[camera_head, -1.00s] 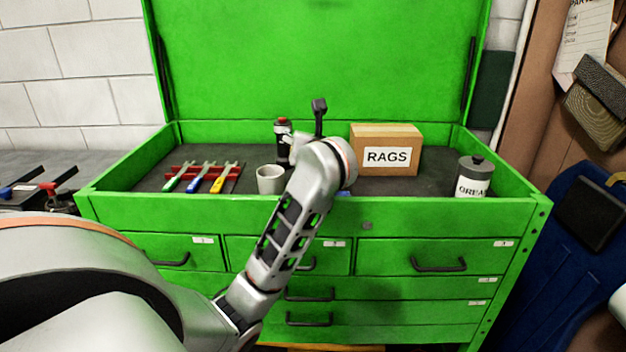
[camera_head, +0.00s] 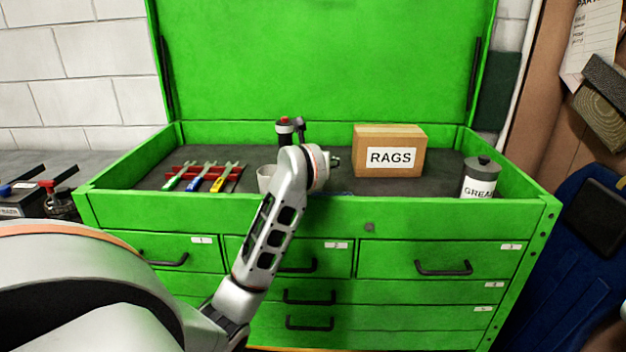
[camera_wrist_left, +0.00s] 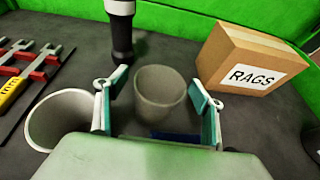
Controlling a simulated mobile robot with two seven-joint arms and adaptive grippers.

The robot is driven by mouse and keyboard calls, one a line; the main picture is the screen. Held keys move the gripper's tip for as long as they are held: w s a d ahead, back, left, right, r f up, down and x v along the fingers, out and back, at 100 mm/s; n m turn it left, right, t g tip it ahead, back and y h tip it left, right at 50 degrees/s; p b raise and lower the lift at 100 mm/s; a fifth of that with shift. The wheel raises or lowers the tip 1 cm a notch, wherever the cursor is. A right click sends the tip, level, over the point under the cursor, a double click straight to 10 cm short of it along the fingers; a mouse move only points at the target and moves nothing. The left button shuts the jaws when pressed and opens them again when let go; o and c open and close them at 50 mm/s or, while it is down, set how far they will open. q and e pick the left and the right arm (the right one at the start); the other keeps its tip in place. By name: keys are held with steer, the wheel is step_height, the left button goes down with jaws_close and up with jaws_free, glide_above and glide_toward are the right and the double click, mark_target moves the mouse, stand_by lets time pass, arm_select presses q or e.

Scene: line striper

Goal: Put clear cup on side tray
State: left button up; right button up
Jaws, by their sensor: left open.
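The clear cup (camera_wrist_left: 160,92), translucent and greyish, stands upright on the dark chest floor in the left wrist view. My left gripper (camera_wrist_left: 157,103) is open, with one teal-padded finger on each side of the cup. I cannot tell whether either finger touches it. In the head view my left wrist hides the clear cup and most of the gripper. A second cup, opaque and off-white (camera_wrist_left: 60,118), stands just left of the left finger; it also shows beside my arm in the head view (camera_head: 264,178). I cannot clearly identify a side tray. My right gripper is out of view.
A RAGS box (camera_head: 389,151) stands right of the gripper, and a dark bottle (camera_wrist_left: 121,33) stands behind the clear cup. Several wrenches on a red rack (camera_head: 203,176) lie left. A grease can (camera_head: 480,178) stands far right. The green chest's front wall (camera_head: 400,213) rises before them.

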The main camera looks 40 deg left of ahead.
arm_select(q)
steer(key=c, duration=1.3)
steer(key=shift+w, duration=0.1)
